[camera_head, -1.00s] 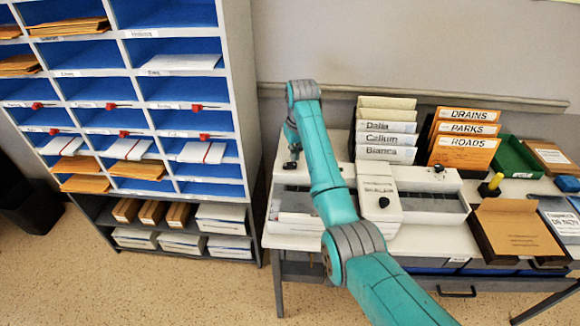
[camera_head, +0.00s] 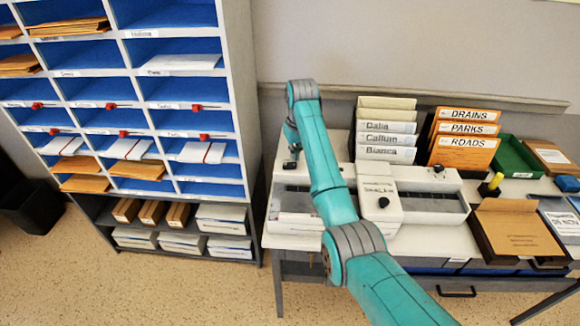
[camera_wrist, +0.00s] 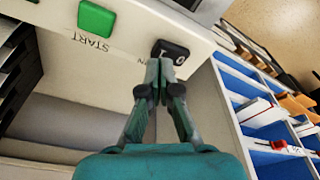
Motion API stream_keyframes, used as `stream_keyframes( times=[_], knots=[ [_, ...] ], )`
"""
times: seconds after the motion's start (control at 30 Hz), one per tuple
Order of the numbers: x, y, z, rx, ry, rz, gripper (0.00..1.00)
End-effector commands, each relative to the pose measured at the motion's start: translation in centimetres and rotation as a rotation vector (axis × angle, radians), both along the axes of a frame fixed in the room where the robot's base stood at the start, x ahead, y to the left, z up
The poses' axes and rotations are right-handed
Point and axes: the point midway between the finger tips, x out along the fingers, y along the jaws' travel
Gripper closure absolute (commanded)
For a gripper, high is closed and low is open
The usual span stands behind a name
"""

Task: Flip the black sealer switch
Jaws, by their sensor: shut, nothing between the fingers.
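The black switch (camera_wrist: 170,51) sits on the white panel of a machine in the wrist view, with partly hidden lettering beside it. My gripper (camera_wrist: 161,68) is shut and empty, with its fingertips right at the near edge of the switch. I cannot tell whether they touch it or which way the switch is set. A green button (camera_wrist: 96,18) marked START is on the same panel, to the left. In the head view my gripper (camera_head: 291,160) is over the back left of the white machine (camera_head: 295,222), and my arm hides part of it.
Beside it stands another white machine with a black knob (camera_head: 383,202). Name folders (camera_head: 390,140), orange folders (camera_head: 465,152) and a green tray (camera_head: 515,158) fill the back of the table. A blue pigeonhole rack (camera_head: 190,123) stands close on the left.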

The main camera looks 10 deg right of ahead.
Motion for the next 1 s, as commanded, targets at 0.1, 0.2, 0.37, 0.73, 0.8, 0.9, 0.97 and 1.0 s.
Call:
stream_keyframes(
  times=[0.1,0.2,0.37,0.73,0.8,0.9,0.97,1.0],
  knots=[
    [0.0,0.0,0.0,0.0,0.0,0.0,1.0],
    [0.0,0.0,-0.1,0.0,0.0,0.0,1.0],
    [0.0,0.0,-0.2,0.0,0.001,0.0,1.0],
    [0.0,0.0,-0.7,0.0,0.001,0.0,1.0],
    [0.0,0.0,-0.8,0.0,0.001,0.0,1.0],
    [0.0,0.0,-0.9,0.0,0.001,0.0,1.0],
    [0.0,0.0,-1.0,0.0,0.001,0.0,1.0],
    [0.0,0.0,-1.1,0.0,0.001,0.0,1.0]
  ],
)
